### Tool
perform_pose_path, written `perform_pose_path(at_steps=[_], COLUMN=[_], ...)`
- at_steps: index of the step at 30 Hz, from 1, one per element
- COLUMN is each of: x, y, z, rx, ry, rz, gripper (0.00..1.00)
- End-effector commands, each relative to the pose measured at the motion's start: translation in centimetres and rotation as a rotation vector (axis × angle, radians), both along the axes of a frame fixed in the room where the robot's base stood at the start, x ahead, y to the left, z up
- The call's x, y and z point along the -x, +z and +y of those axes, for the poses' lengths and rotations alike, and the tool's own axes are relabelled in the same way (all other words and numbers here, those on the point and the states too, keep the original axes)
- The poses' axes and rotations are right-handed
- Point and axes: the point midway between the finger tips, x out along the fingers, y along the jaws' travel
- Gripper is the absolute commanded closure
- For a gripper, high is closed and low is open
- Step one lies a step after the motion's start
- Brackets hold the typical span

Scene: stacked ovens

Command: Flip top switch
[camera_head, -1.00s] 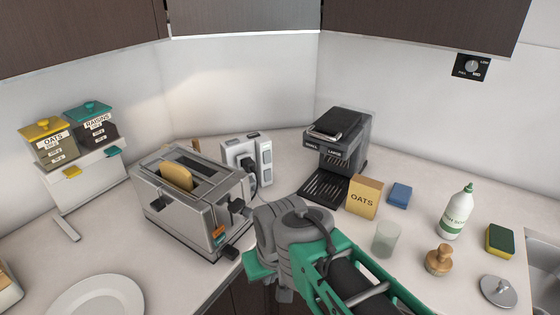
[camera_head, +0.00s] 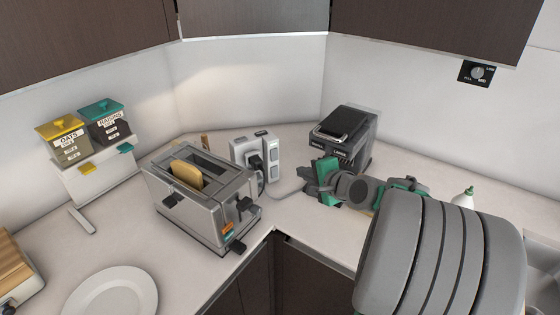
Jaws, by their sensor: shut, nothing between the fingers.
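A grey-white socket block (camera_head: 268,165) stands on the counter in the back corner, with a black plug and cable on its front. Small dark pieces on its top edge may be switches, but they are too small to tell which way they sit. My gripper (camera_head: 308,183), green and dark, is right of the block and in front of the coffee machine, apart from the block. It is shut with nothing in it. My arm comes in from the lower right.
A toaster (camera_head: 205,205) with bread stands left of the block. The coffee machine (camera_head: 350,130) is behind my gripper. A wall dial (camera_head: 477,72) is at upper right. Oats and raisins dispensers (camera_head: 95,165) and a plate (camera_head: 110,292) are left. My arm hides much of the right counter.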

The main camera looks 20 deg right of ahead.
Motion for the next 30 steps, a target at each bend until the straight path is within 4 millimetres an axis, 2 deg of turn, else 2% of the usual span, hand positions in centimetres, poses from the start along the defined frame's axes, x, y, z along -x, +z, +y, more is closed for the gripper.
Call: perform_pose_path(at_steps=[4, 8, 18, 22, 26, 30], x=[-0.6, -2.4, -9.1, -11.4, -12.6, -13.0], y=[-0.2, -1.1, -4.2, -4.3, -4.6, -4.7], z=[0.2, 0.6, 1.6, 1.9, 2.0, 2.0], rx=[0.001, 0.0, 0.001, 0.004, 0.003, 0.004], ry=[0.004, 0.006, 0.006, 0.005, 0.003, 0.002], rz=[0.001, 0.004, 0.005, 0.002, 0.003, 0.001], gripper=[1.0, 1.0, 1.0, 1.0, 1.0, 1.0])
